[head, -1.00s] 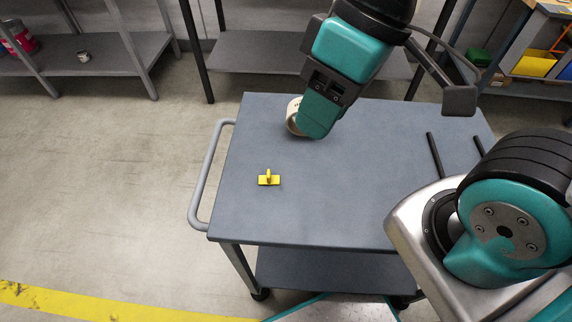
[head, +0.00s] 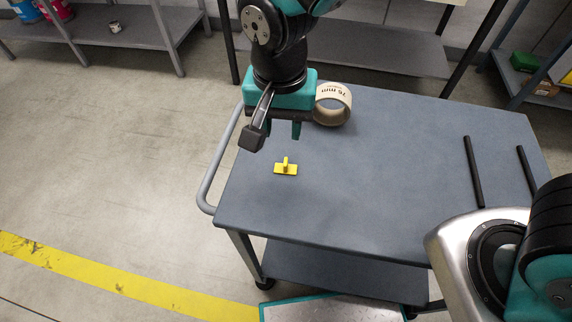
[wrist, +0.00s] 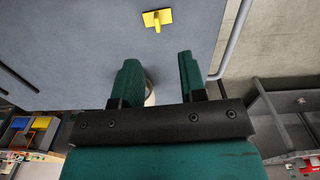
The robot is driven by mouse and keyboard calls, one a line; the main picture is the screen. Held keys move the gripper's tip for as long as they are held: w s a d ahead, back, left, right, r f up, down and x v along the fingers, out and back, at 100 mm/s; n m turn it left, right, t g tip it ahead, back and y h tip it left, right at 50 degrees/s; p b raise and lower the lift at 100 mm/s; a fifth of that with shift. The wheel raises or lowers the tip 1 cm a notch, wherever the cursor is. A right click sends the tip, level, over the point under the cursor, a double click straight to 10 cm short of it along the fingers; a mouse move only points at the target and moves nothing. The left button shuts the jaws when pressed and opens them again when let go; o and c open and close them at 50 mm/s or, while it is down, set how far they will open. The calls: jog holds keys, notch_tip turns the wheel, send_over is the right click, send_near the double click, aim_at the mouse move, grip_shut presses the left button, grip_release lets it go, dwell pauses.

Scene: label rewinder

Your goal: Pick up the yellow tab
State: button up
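The yellow tab (head: 286,168) lies on the grey-blue cart top (head: 400,180), toward its left side. It has a flat base with a small upright fin. It also shows in the wrist view (wrist: 157,19), near the top edge and beyond my fingertips. My gripper (head: 284,132) is above the cart, behind the tab and apart from it. In the wrist view my two teal fingers (wrist: 158,68) are spread with an empty gap between them.
A cream ring marked "76 mm" (head: 333,104) stands on the cart just right of my gripper. Two black bars (head: 473,172) lie at the cart's right. A grey handle (head: 217,165) runs along the left edge. The middle of the cart top is clear.

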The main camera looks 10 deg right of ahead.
send_over(285, 164)
jog(key=f, duration=0.6)
jog(key=shift+a, duration=0.25)
jog(key=shift+d+f, duration=0.15)
jog(key=shift+f, duration=1.25)
jog(key=shift+d+f, duration=0.1)
jog(key=shift+f, duration=1.25)
jog(key=shift+c, duration=0.2)
grip_shut()
